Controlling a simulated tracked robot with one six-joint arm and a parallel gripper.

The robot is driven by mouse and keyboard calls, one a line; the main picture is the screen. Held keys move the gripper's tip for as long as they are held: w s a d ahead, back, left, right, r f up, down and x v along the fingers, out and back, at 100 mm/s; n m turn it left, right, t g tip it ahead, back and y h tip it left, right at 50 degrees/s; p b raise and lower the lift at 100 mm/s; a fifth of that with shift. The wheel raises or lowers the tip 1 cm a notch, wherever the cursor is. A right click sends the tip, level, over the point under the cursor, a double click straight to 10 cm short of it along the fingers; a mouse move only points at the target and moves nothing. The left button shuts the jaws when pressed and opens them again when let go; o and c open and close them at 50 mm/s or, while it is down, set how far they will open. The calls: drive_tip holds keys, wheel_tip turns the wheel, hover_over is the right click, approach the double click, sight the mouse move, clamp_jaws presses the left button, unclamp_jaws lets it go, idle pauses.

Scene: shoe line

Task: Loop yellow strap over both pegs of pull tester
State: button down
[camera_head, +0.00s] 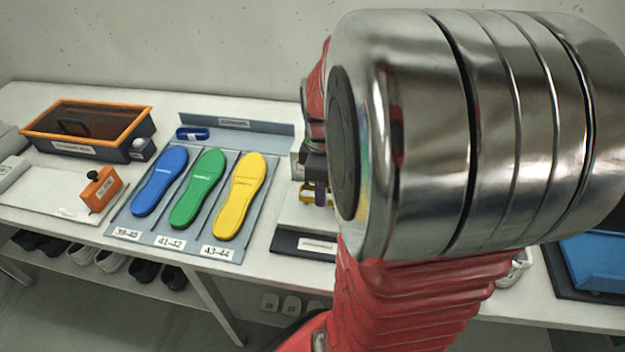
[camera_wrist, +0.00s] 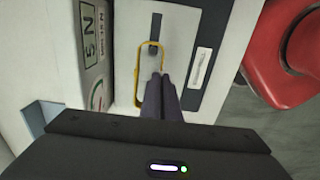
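The yellow strap (camera_wrist: 137,78) is a narrow upright loop in the wrist view, lying over the light face of the pull tester (camera_wrist: 123,60). Its top end passes around or across a small dark block (camera_wrist: 153,49), perhaps a peg; I cannot tell which. My gripper (camera_wrist: 161,76) has its two dark fingers close together, with the strap's right side running between the tips. The lower end of the loop is partly hidden by the fingers, and no second peg shows clearly. In the head view a bit of the strap (camera_head: 308,189) shows beside my arm, which hides most of the tester.
Blue (camera_head: 160,181), green (camera_head: 198,188) and yellow (camera_head: 240,195) insoles lie on a grey board left of the tester. A blue tray (camera_head: 600,262) is at right. Shoes sit on the lower shelf.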

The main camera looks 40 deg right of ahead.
drive_tip(key=shift+f, duration=1.3)
drive_tip(key=c, duration=1.9)
unclamp_jaws()
drive_tip(key=shift+c, duration=0.2)
wheel_tip(320, 180, up, 14)
drive_tip(key=shift+f, duration=0.15)
